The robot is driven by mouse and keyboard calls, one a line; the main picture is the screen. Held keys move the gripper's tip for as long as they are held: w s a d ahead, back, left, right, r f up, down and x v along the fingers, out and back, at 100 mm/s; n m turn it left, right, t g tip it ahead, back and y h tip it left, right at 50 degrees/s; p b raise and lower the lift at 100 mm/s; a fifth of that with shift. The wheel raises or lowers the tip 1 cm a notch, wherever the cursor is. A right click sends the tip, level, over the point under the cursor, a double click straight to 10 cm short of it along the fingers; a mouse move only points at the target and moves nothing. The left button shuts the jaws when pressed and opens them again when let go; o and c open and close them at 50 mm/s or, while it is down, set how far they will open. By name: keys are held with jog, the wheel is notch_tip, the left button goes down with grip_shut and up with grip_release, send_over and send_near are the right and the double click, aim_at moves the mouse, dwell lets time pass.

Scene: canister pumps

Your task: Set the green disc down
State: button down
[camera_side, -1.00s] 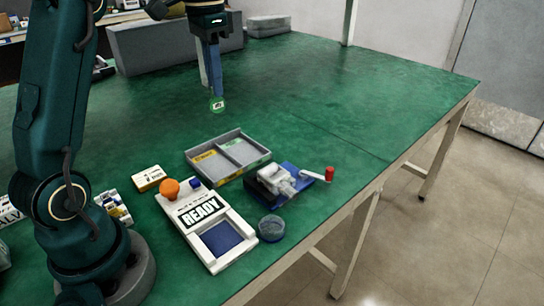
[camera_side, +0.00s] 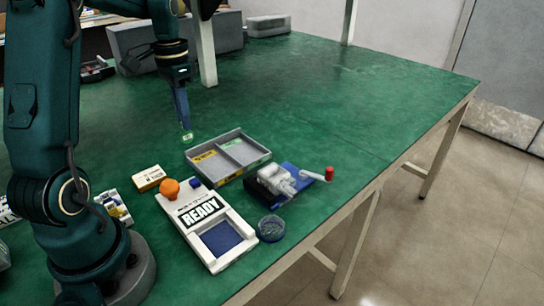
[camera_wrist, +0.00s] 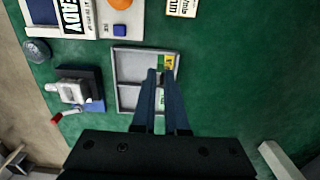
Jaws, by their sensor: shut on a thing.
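The small green disc (camera_side: 187,138) with a pale face is at the tips of my gripper (camera_side: 184,126), whose blue fingers are shut on it above the table in the side view. A grey two-compartment tray (camera_side: 264,158) lies to the right of the disc, with a yellow label (camera_side: 204,156) in its left compartment and a green label (camera_side: 234,142) in its right. In the wrist view, my fingertips (camera_wrist: 160,72) overlap the label side of the tray (camera_wrist: 117,80). The disc is mostly hidden there.
A white READY panel (camera_side: 231,258) with an orange knob (camera_side: 170,188) stands in front of the tray. A small labelled box (camera_side: 149,178) lies left. The table's far right is clear.

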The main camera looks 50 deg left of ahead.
jog(key=shift+w+d+f, duration=0.5)
jog(key=shift+w+f, duration=0.2)
jog(key=shift+f, duration=0.5)
jog(key=shift+w+d+f, duration=0.5)
jog(key=shift+w+f, duration=0.25)
jog(key=shift+f, duration=0.4)
jog(key=shift+w+d+f, duration=0.5)
jog(key=shift+w+f, duration=0.2)
jog(key=shift+f, duration=0.5)
jog(key=shift+f, duration=0.15)
jog(key=c, duration=0.9)
grip_release()
jog(key=shift+c, duration=0.2)
notch_tip(320, 180, up, 12)
jog(key=s+d+r+t, duration=0.1)
jog(key=s+d+r, duration=0.1)
jog(key=d, duration=0.3)
jog(key=s+d+r+t, duration=0.1)
jog(key=s+d+r, duration=0.15)
jog(key=d, duration=0.25)
jog(key=s+d+f+t, duration=0.3)
jog(key=s+d+f, duration=0.2)
jog(key=s+d, duration=0.2)
jog(key=shift+s+d+t, duration=0.3)
jog(key=shift+s, duration=0.8)
